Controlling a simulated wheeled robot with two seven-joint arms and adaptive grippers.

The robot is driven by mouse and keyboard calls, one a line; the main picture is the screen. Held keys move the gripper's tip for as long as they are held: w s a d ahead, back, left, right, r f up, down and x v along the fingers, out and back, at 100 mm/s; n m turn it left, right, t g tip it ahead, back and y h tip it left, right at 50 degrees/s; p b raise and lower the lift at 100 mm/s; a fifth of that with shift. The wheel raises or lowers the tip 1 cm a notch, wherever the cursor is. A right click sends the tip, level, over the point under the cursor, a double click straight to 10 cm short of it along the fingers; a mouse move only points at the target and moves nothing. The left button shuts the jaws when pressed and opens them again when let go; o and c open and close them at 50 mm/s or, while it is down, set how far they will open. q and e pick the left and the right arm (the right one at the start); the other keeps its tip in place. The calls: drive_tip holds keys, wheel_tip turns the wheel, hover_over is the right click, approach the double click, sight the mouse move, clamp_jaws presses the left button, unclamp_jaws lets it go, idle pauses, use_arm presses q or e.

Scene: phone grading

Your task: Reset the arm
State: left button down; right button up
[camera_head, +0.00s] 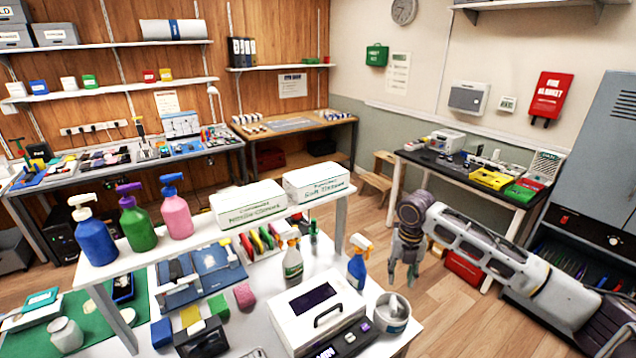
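My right arm (500,258) reaches in from the right edge. Its gripper (402,281) hangs fingers down just off the right side of the white workbench, above the wooden floor. The fingertips look parted, with nothing visible between them. A spray bottle with blue liquid (357,268) stands to the left of the gripper, apart from it. My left arm and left gripper are not in view.
On the workbench are a white device with a handle (318,312), a round metal pot (392,313) and another spray bottle (292,260). A side table (470,172) stands behind my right arm.

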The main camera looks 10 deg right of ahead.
drive_tip(key=s+a+f+m+t+y, duration=0.1)
drive_tip(key=s+a+f+m, duration=0.4)
drive_tip(key=s+a+m, duration=0.3)
drive_tip(key=s+a+f+m+t+y, duration=0.1)
drive_tip(key=s+a+f+m+t, duration=0.1)
drive_tip(key=s+a+f+m, duration=0.55)
drive_tip(key=s+d+r+m+h, duration=0.2)
drive_tip(key=s+d+m, duration=0.35)
drive_tip(key=m, duration=0.85)
drive_tip(key=s+a+f, duration=0.1)
drive_tip(key=s+f, duration=0.1)
drive_tip(key=f, duration=1.4)
drive_tip(key=s+a+f, duration=0.1)
drive_tip(key=s+f, duration=0.1)
drive_tip(key=f, duration=1.4)
drive_tip(key=s+d+f+g, duration=0.1)
drive_tip(key=s+d+f, duration=0.1)
drive_tip(key=s+f, duration=0.8)
drive_tip(key=s+d+f+g, duration=0.1)
drive_tip(key=s+d+f, duration=0.1)
drive_tip(key=s+f, duration=0.9)
drive_tip(key=shift+s+d, duration=0.25)
drive_tip(key=shift+s, duration=0.55)
